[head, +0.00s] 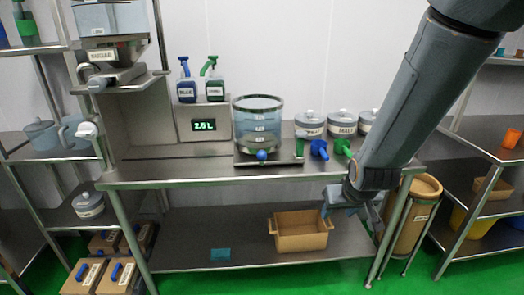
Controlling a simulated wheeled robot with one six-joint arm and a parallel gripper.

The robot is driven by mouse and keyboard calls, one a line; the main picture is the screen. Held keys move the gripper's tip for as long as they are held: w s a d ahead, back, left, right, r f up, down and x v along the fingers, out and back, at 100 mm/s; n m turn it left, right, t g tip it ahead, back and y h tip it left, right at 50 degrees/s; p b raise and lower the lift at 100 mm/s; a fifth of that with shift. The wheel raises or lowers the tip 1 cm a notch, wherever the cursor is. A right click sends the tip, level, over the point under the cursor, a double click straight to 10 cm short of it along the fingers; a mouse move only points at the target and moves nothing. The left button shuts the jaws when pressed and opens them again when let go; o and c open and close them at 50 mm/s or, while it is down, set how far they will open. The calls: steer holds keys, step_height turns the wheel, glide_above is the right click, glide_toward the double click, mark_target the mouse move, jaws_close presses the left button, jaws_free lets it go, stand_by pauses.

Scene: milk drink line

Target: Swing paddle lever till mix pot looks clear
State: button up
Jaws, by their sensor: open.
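A clear cylindrical pot (258,128) with level marks, likely the mix pot, stands on a dark base on the steel bench. Its lower part looks greyish and cloudy, but the contents are hard to make out. A blue ball knob (261,155) sits at the front of its base. I cannot tell which of these is the paddle lever. My gripper (350,208) is open and looks empty, in front of the bench's right part and below its top, apart from the pot.
A display reading 2.5 L (204,125) stands left of the pot. Lidded grey jars (342,123), a blue scoop (319,149) and a green scoop (342,147) are on the right. A cardboard box (302,238) sits on the lower shelf. The bench's left front is clear.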

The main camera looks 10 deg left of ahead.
steer(key=w+a+n+t+y+p, duration=0.1)
steer(key=w+a+t+p, duration=0.15)
steer(key=w+a, duration=0.35)
steer(key=n+t+y+p, duration=0.4)
steer(key=t+y, duration=0.2)
steer(key=t, duration=0.2)
glide_toward(263, 157)
steer(key=x, duration=0.4)
steer(key=shift+w, duration=0.15)
steer(key=p+x, duration=0.2)
steer(key=x, duration=0.5)
steer(key=shift+w+a+f+p, duration=0.1)
steer(key=shift+w+p, duration=0.15)
steer(key=shift+p, duration=0.05)
jaws_close()
